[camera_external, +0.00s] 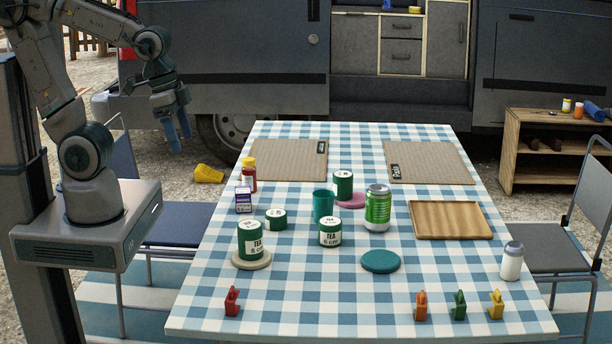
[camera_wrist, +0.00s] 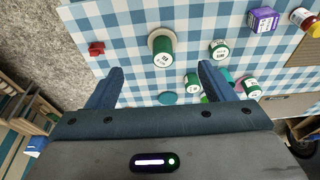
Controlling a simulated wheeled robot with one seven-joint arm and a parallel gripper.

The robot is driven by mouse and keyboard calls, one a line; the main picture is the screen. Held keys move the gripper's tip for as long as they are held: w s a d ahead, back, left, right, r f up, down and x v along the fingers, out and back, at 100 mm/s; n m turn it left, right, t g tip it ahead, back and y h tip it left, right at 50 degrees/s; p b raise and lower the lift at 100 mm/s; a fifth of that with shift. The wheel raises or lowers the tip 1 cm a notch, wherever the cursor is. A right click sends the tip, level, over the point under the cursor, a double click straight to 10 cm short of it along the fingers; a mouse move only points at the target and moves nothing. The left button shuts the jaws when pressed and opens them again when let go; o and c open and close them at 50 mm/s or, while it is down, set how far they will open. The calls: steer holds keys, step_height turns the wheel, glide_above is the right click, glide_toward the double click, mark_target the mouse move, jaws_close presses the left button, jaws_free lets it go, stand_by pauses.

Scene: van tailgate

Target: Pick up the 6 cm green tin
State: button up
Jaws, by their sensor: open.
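A green tin (camera_external: 330,233) with a white label that seems to read "TEA 6 cm" stands upright mid-table; it also shows in the wrist view (camera_wrist: 192,83). A taller-looking green tin (camera_external: 250,243) stands on a beige coaster to its left; its size print is hard to read. It shows in the wrist view too (camera_wrist: 163,60). A shorter green tin (camera_external: 276,219) and another green tin (camera_external: 343,184) stand farther back. My gripper (camera_external: 180,142) is open and empty, high up left of the table, apart from all the tins. Its fingers (camera_wrist: 161,70) frame the view.
A teal cup (camera_external: 323,205) and a green can (camera_external: 377,208) stand close behind the labelled tin. A teal disc (camera_external: 381,262) lies to its right. A wooden tray (camera_external: 451,219), a white shaker (camera_external: 512,261) and several coloured clips (camera_external: 459,305) are farther off. The front middle is clear.

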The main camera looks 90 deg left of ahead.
steer(key=n+g, duration=0.3)
steer(key=n, duration=0.7)
glide_above(330, 221)
step_height(330, 221, down, 14)
step_height(330, 221, down, 13)
steer(key=shift+w+f+p, duration=0.1)
steer(key=shift+p, duration=0.2)
steer(key=c, duration=1.1)
